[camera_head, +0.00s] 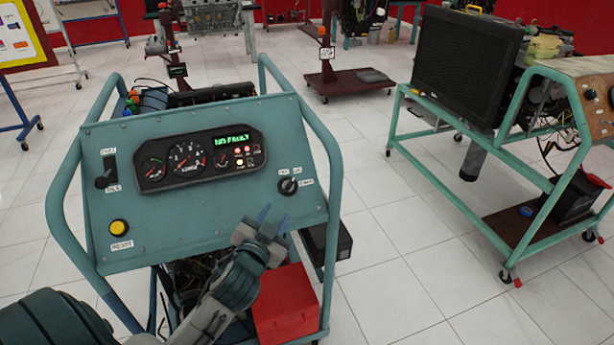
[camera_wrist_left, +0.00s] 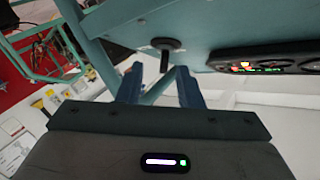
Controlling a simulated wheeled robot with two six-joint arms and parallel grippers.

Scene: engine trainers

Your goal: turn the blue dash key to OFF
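The dash key (camera_head: 288,186) is a small, dark round switch with a bar across it, at the right of the teal dash panel (camera_head: 205,212). It looks black here rather than blue. Small white labels surround it, too small to read surely. In the left wrist view the key (camera_wrist_left: 166,52) shows a dark disc with a stem pointing toward the gap between my fingers. My left gripper (camera_head: 273,219) is open and empty, its blue fingertips just below the key in the head view. In the left wrist view the fingertips (camera_wrist_left: 161,80) stand apart, without visible contact. My right gripper is not in view.
The gauge cluster (camera_head: 200,157) reads "NO FAULT" with small lights lit. A black lever (camera_head: 105,172) and a yellow button (camera_head: 119,227) are on the panel's left. Teal tube rails (camera_head: 330,190) frame the panel. A red box (camera_head: 287,303) sits below. Another engine trainer (camera_head: 468,67) stands right.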

